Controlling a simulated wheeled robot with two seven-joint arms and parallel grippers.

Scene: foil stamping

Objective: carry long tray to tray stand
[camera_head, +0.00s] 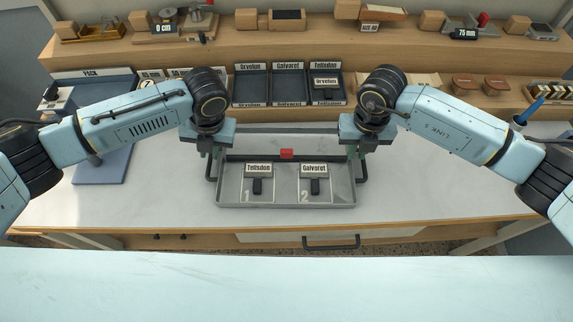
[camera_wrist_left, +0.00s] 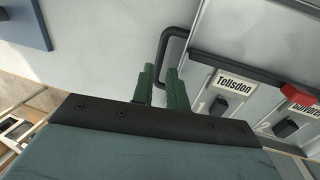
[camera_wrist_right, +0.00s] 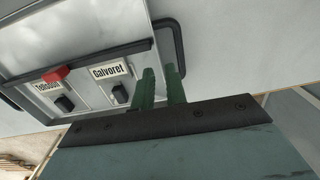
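The long grey tray (camera_head: 285,203) lies on the white worktop, with a black handle at each end. It holds two stamp pieces with black knobs: Tellsdon (camera_head: 258,169) in place 1 and Galvoret (camera_head: 314,169) in place 2. A red block (camera_head: 287,154) sits at its back bar. My left gripper (camera_wrist_left: 163,88) is at the left handle (camera_wrist_left: 166,45), its green fingers apart and the handle's bar running down towards the gap. My right gripper (camera_wrist_right: 162,86) is at the right handle (camera_wrist_right: 175,35), fingers apart; whether the bar is between them is unclear. I cannot identify the tray stand for certain.
A blue flat platform (camera_head: 98,172) is on the worktop at left, partly behind my left arm. Behind are stepped wooden shelves (camera_head: 220,95) with labelled dark bins (camera_head: 250,84) and small tools. The worktop in front of the tray is narrow; bare surface shows at both sides.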

